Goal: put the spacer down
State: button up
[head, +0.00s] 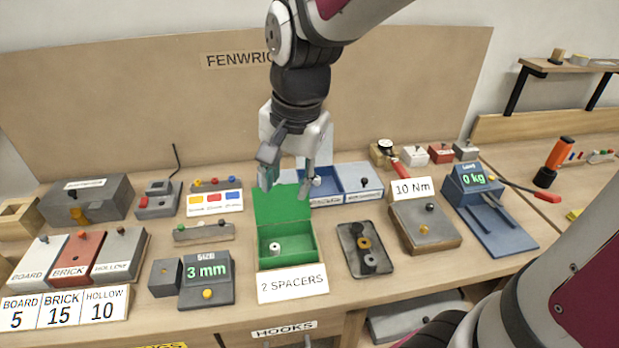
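A small whitish spacer (275,246) with a dark hole stands inside the green box (302,251), whose lid is raised at the back. A card reading "2 SPACERS" (292,284) is at the box's front. A dark tray (382,268) to the right holds a dark, a yellow and a grey ring-like piece in a row; I cannot tell whether these are spacers.
Right of the tray are a "10 Nm" block (428,229) and a blue scale reading "0 kg" (497,220). A blue compartment tray (345,184) lies behind. Little bench is free between them.

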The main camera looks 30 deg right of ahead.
jog(key=s+r+n+t, duration=0.1)
jog(key=s+r+n, duration=0.2)
jog(key=s+n, duration=0.2)
jog(key=s+d+r+n+t, duration=0.1)
jog(key=s+r+n, duration=0.1)
jog(key=s+n, duration=0.3)
jog(key=shift+s+r+t, duration=0.4)
jog(key=shift+s, duration=0.8)
